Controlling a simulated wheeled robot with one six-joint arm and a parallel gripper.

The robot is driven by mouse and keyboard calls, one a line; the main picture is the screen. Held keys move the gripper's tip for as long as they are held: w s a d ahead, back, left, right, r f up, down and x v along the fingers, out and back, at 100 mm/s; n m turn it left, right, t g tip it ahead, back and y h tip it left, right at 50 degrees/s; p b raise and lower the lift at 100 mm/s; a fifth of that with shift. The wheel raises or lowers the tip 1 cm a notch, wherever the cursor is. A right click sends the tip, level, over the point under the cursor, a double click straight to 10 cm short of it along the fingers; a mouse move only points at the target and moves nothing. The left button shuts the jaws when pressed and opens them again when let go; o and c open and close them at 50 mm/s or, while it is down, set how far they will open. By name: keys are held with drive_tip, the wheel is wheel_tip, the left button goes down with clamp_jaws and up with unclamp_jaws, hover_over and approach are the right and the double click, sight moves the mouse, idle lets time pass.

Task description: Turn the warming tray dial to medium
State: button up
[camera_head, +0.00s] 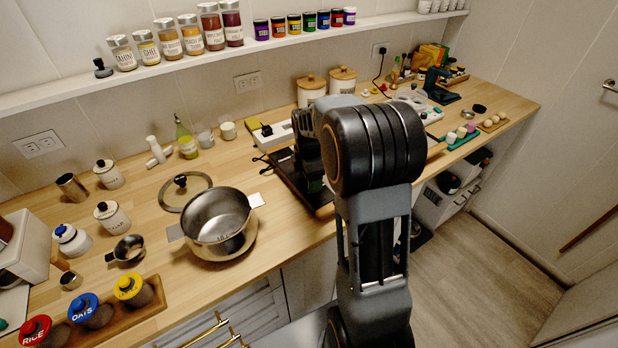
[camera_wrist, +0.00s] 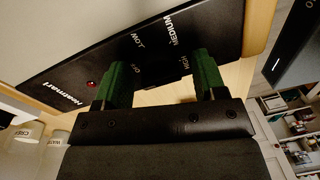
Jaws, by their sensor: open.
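The warming tray (camera_wrist: 75,70) is a black panel with white labels LOW, MEDIUM, HIGH and OFF, and a lit red lamp (camera_wrist: 91,83) near its brand name. In the head view the tray (camera_head: 318,204) lies on the counter, mostly hidden by my arm. My gripper (camera_wrist: 165,80) is open, its two green fingers apart at the labelled dial area, with OFF and HIGH showing between them. The dial itself cannot be made out; its pointer and setting are not readable. Whether the fingers touch it I cannot tell. In the head view my gripper is mostly hidden behind my arm.
A steel pot (camera_head: 218,222) stands left of the tray, with a glass lid (camera_head: 185,191) behind it. Wooden-lidded canisters (camera_head: 311,90) stand near the wall. A spice shelf (camera_head: 200,56) runs above the counter.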

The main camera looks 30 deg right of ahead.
drive_tip(key=c, duration=0.9)
